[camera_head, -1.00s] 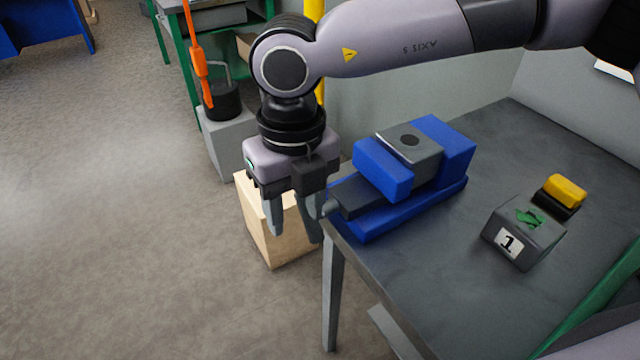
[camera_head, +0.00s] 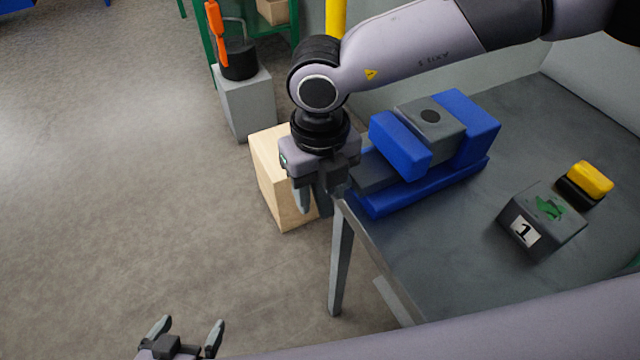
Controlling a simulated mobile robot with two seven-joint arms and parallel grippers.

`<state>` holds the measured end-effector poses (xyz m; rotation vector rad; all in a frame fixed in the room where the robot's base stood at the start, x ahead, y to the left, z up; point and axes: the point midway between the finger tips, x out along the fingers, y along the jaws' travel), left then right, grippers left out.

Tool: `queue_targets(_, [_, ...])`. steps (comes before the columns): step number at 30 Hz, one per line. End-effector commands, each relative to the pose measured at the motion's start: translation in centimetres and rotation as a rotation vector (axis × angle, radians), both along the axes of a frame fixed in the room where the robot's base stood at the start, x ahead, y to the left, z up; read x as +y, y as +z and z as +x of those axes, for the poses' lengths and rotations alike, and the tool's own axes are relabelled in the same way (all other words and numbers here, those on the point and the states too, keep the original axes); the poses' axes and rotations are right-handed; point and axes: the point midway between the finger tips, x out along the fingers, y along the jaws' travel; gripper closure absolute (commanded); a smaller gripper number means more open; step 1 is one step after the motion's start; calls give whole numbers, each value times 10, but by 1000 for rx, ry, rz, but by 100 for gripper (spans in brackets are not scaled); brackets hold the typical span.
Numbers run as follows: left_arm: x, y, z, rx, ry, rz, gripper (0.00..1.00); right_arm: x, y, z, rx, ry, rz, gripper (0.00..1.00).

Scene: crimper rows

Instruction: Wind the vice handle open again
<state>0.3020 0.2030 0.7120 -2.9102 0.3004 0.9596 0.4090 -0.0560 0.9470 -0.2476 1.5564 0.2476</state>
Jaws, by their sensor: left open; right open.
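The blue vice (camera_head: 475,120) with grey jaw parts sits at the left end of the grey workbench (camera_head: 440,265). Its screw end points left, over the bench edge. My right gripper (camera_head: 313,205) hangs fingers down just off that edge, at the screw end. It is open. The vice handle cannot be made out; the gripper covers that spot, so I cannot tell whether the fingers touch it. My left gripper (camera_head: 184,335) is at the bottom left, over the floor, open and empty with its fingers pointing up the picture, well apart from the vice.
A grey block labelled 1 (camera_head: 560,233) and a yellow and black item (camera_head: 590,180) lie on the bench to the right. A wooden box (camera_head: 268,185) stands on the floor behind my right gripper. A grey pedestal (camera_head: 245,100) is farther back. The left floor is free.

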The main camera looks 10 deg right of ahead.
Motion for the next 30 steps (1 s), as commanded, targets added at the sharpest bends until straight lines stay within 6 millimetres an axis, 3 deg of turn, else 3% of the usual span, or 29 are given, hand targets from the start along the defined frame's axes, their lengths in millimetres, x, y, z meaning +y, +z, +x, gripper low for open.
queue_targets(6, [0,0,0,1,0,0,0,0,-1,0,0,0,0,51])
queue_targets(7, [0,0,0,1,0,0,0,0,-1,0,0,-1,0,58])
queue_targets(11, [0,0,0,1,0,0,0,0,-1,0,0,-1,0,100])
queue_targets(20, [0,0,0,1,-1,1,0,0,0,0,22,-3,-6,100])
queue_targets(30, [0,4,0,1,-1,1,0,1,-1,1,206,-5,-65,100])
